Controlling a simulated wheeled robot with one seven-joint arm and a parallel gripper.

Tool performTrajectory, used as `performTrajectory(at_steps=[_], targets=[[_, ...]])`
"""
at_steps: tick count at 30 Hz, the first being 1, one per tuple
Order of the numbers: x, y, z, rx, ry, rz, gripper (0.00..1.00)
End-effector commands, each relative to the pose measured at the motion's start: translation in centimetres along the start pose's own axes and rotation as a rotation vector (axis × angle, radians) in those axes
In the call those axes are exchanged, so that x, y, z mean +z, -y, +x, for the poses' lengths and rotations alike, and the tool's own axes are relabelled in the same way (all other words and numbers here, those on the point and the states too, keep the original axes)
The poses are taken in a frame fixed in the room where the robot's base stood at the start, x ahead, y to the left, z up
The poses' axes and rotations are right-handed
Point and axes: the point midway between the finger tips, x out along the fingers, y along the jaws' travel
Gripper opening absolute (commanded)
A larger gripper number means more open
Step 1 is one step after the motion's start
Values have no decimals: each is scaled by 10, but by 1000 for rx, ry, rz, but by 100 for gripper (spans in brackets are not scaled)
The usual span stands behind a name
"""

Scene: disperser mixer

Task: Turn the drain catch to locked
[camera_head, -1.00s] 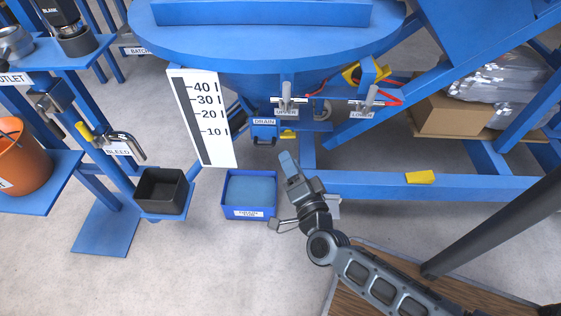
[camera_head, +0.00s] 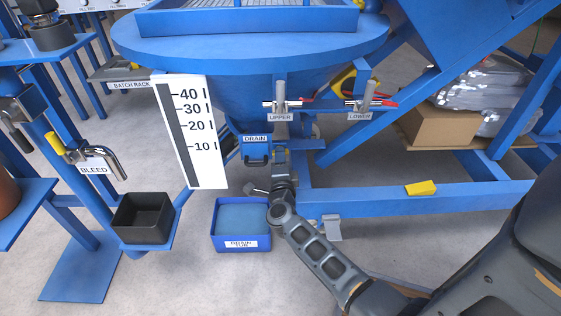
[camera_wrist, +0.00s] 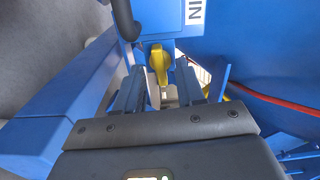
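The yellow drain catch (camera_wrist: 160,60) shows in the wrist view on a blue face beside the drain. It lies ahead of my gripper, in the gap between the two fingers. My gripper (camera_wrist: 159,80) is open, with a finger on either side of the gap. I cannot tell whether either finger touches the catch. In the head view my gripper (camera_head: 282,160) is just right of and below the drain label (camera_head: 256,139), and my wrist and gripper hide the catch there. The blue drain outlet (camera_head: 257,153) hangs under the hopper.
The drain tub (camera_head: 241,243) sits on the floor below the drain. The upper valve (camera_head: 281,100) and lower valve (camera_head: 363,98) are above my gripper. A blue frame beam (camera_head: 400,199) runs to the right. A red line (camera_wrist: 275,99) shows in the wrist view.

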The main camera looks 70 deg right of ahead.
Motion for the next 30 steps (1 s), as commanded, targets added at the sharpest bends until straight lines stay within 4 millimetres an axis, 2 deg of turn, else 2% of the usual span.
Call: performTrajectory(at_steps=[4, 12, 24, 30], targets=[[0, -1, 9, 1, 0, 0, 38], [0, 0, 10, 1, 1, -1, 38], [0, 0, 10, 1, 1, -1, 0], [0, 0, 10, 1, 1, -1, 0]])
